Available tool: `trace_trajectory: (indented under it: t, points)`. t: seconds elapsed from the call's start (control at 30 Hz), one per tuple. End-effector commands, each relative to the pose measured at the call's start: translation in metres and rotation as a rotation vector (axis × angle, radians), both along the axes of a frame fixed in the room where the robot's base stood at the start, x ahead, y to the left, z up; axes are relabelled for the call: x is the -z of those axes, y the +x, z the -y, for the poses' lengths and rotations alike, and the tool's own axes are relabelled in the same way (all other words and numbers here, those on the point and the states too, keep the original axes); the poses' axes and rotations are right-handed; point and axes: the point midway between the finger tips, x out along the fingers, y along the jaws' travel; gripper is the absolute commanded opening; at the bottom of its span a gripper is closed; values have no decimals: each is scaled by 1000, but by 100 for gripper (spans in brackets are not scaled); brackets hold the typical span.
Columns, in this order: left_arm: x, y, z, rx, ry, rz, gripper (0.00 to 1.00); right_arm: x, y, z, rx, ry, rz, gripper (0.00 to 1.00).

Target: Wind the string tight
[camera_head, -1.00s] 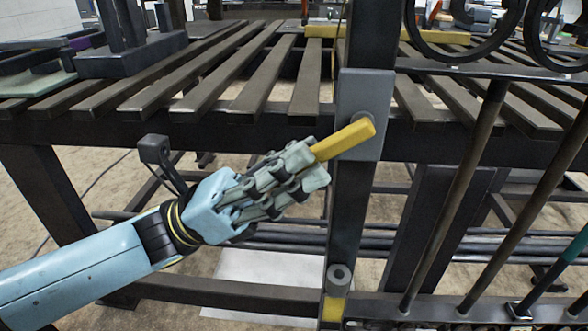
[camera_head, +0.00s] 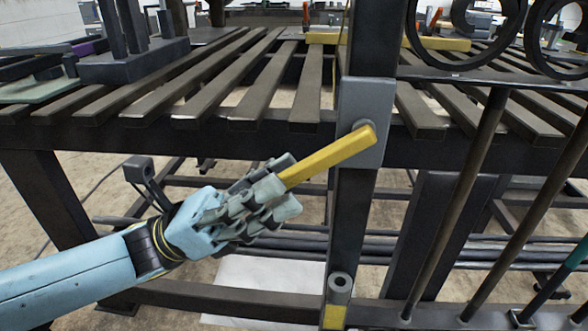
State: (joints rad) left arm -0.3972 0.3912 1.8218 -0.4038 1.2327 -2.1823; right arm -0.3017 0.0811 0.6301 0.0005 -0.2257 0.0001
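A yellow lever handle (camera_head: 327,159) is fixed by a round pivot to a grey plate (camera_head: 377,105) on the dark gate post (camera_head: 351,220). It slants down and left from the pivot. My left gripper (camera_head: 286,187), with a light blue body and grey fingers, is at the handle's lower left end. My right gripper is not in view. I see no string.
A slatted dark bench (camera_head: 190,95) stands behind the post. Dark scrolls (camera_head: 470,30) and slanted bars (camera_head: 460,200) fill the right side. A short grey cylinder (camera_head: 340,286) is low on the post. A white sheet (camera_head: 268,285) lies on the floor.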

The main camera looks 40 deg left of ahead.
Motion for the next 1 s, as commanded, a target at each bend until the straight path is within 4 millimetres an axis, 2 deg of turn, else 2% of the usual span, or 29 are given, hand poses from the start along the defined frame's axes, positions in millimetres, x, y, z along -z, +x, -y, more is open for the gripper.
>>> trace_trajectory:
  t: [0.1, 0.33, 0.5, 0.77, 0.9, 1.0]
  points:
    - [18, -12, -20, 0, 3, -7, 38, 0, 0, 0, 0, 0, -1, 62]
    - [43, -31, -51, -1, 2, -3, 38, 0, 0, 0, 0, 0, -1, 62]
    - [51, -37, -61, -1, 0, 0, 38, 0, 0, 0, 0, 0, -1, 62]
    - [52, -38, -62, -1, 0, 0, 38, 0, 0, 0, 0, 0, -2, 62]
    - [52, -38, -62, 18, -14, -23, 23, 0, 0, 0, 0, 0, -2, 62]
    - [53, -36, -62, 89, -69, -125, 10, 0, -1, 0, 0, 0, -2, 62]
